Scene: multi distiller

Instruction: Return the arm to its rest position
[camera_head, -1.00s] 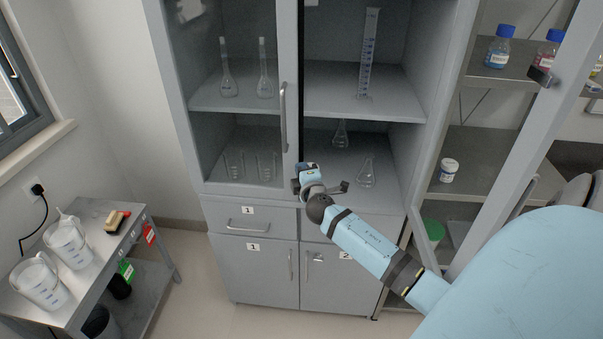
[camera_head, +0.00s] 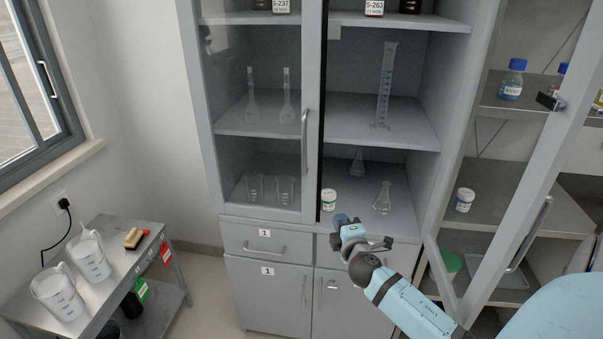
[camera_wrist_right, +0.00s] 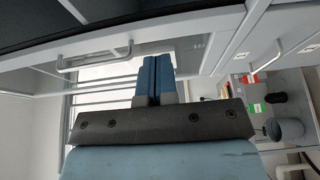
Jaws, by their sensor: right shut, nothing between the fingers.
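My right gripper (camera_head: 342,220) is in front of the grey cabinet's (camera_head: 232,215) open right bay, near the lower shelf's front edge. Its fingers are together and empty in the right wrist view (camera_wrist_right: 154,75). My blue right arm comes in from the lower right. A small white jar with a green label (camera_head: 329,200) stands on that shelf just behind the gripper, apart from it. My left gripper is not in view.
The glass door (camera_head: 500,190) stands open at the right, near my arm. The left glass door is shut, with a vertical handle (camera_head: 305,145). A side table (camera_head: 110,285) with measuring jugs (camera_head: 90,258) stands at the left. Floor between table and cabinet is clear.

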